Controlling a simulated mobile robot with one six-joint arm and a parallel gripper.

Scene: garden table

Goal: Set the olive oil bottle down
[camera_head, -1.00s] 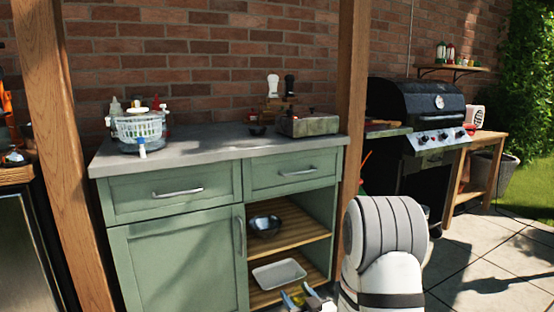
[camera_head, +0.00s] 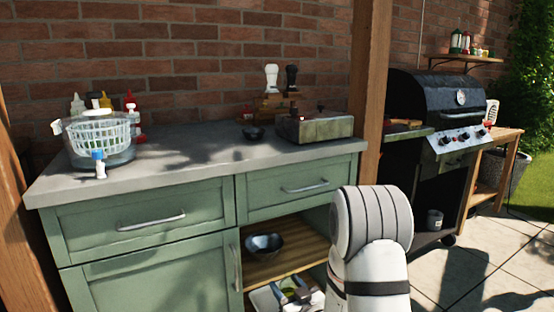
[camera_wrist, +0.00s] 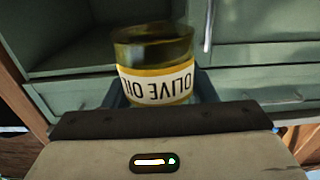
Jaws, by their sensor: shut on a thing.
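The olive oil bottle (camera_wrist: 157,72) is held in my gripper (camera_wrist: 160,98) in the wrist view. It has dark yellow-green sides and a white label with gold bands, whose print reads upside down there. The gripper's fingers are shut on the bottle, one at each side. There the bottle is too small and covered to make out clearly. I cannot see anything bearing the bottle from below.
The green cabinet's grey worktop (camera_head: 205,160) holds a basket (camera_head: 100,132), a small dark bowl (camera_head: 254,134) and a stone-grey box (camera_head: 314,126). Its middle front is clear. A metal bowl (camera_head: 264,246) is on the upper shelf, a white tray (camera_head: 262,299) below. A grill (camera_head: 433,95) stands right.

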